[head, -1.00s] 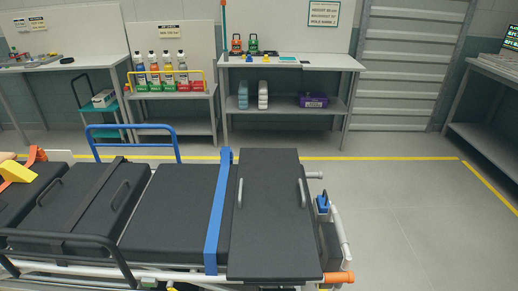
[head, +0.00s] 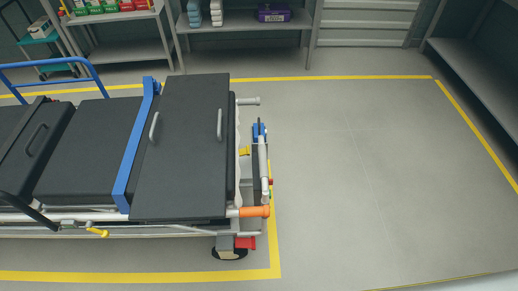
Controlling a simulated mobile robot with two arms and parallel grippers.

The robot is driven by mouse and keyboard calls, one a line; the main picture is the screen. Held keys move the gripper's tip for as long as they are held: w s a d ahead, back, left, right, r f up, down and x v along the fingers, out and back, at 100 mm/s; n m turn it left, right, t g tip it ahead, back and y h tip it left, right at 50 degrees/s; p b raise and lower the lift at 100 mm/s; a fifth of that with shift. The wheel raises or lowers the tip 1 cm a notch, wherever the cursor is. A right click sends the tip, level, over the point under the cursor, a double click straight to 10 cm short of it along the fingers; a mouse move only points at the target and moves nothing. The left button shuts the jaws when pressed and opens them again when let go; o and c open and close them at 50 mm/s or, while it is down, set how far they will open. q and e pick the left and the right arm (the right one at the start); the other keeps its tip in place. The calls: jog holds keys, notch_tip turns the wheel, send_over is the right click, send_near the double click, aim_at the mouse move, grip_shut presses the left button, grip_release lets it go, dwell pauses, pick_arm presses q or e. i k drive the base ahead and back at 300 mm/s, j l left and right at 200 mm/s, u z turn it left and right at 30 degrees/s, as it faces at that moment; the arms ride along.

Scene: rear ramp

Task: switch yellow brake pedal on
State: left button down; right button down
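A stretcher with black pads (head: 85,150) stands at the left of the head view. A small yellow lever-like piece (head: 97,232) sits low on its near side, below the white rail. A second small yellow piece (head: 244,151) shows at the stretcher's right end, partly hidden by the frame. I cannot tell which of the two is the brake pedal, or its setting. A red pedal-like piece (head: 245,242) is beside the black wheel (head: 229,254) at the near right corner. Neither of my grippers is in view.
A blue strap (head: 136,150) crosses the stretcher, and an orange grip (head: 255,211) sticks out at its right end. A blue rail (head: 50,68) stands on its far side. Shelves line the back wall. The grey floor (head: 350,190) to the right is clear.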

aim_at(245, 151)
jog(key=l+z, duration=0.1)
jog(key=z, duration=0.45)
jog(key=i+l, duration=0.2)
jog(key=l, duration=0.2)
jog(key=i+l+z, duration=0.1)
jog(key=l, duration=0.25)
jog(key=i+l, duration=0.5)
jog(key=l, duration=0.25)
jog(key=i+l+u, duration=0.1)
jog(key=i+u, duration=0.2)
jog(key=i, duration=0.25)
jog(key=i+l+u, duration=0.3)
jog(key=i, duration=0.2)
jog(key=i+l+u, duration=0.3)
jog(key=i, duration=0.2)
jog(key=i+l+u, duration=0.1)
jog(key=i+u, duration=0.35)
jog(key=i+l+u, duration=0.15)
jog(key=u, duration=0.35)
jog(key=i+l+u, duration=0.3)
jog(key=u, duration=0.15)
jog(key=i+l+u, duration=0.2)
jog(key=l+u, duration=0.3)
jog(key=i+l+u, duration=0.15)
jog(key=l+u, duration=0.6)
jog(key=l, duration=0.15)
jog(key=i+l+u, duration=0.1)
jog(key=l+u, duration=0.15)
jog(key=l, duration=0.25)
